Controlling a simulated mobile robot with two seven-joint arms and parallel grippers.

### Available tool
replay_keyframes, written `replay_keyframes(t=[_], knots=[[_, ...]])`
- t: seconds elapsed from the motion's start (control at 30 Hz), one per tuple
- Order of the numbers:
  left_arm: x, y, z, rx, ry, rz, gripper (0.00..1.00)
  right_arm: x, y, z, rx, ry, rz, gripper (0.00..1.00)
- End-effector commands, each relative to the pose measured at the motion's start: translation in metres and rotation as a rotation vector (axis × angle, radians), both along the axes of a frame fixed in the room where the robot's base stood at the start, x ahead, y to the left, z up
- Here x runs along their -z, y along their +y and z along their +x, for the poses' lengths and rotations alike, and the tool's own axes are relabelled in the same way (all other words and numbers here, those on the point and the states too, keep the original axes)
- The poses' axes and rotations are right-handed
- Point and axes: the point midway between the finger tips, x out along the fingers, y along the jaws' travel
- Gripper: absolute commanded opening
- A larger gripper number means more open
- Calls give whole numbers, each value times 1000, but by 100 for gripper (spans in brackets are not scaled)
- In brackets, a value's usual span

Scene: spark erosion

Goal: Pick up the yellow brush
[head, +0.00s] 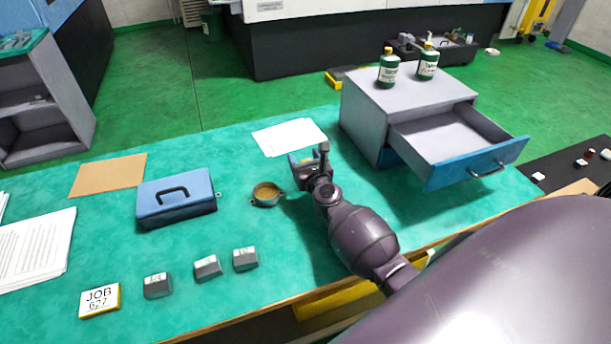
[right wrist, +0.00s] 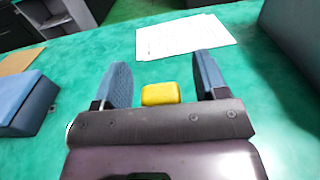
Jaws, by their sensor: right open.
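The yellow brush shows as a small yellow block (right wrist: 161,94) in the right wrist view, lying on the green bench top. No bristles can be made out. My right gripper (right wrist: 165,75) is open, and its two blue-grey fingers stand to either side of the yellow block, with gaps between. Part of the block is hidden behind the gripper's body. In the head view my right gripper (head: 308,157) is low over the middle of the bench and mostly hides the brush. My left gripper is not in view.
White paper (head: 289,137) lies just beyond the gripper. A round dish (head: 266,193) and a blue box (head: 176,200) stand to its left. A grey cabinet (head: 398,102) with an open drawer (head: 470,168) stands right, bearing two green bottles. Several grey blocks (head: 208,268) lie in front.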

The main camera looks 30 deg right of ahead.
Motion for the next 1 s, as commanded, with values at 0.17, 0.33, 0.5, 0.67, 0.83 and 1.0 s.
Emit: replay_keyframes(t=[0.17,0.33,0.5,0.67,0.83,1.0], knots=[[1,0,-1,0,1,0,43,0,-1,5,0,1,0,66],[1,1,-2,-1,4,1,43,0,-1,5,0,1,0,63],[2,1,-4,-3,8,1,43,0,-1,5,0,1,0,37],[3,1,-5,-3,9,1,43,0,-1,5,0,1,0,12],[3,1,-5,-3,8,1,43,0,-1,5,0,0,0,12],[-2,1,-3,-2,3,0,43,-5,-1,5,0,-1,1,12]])
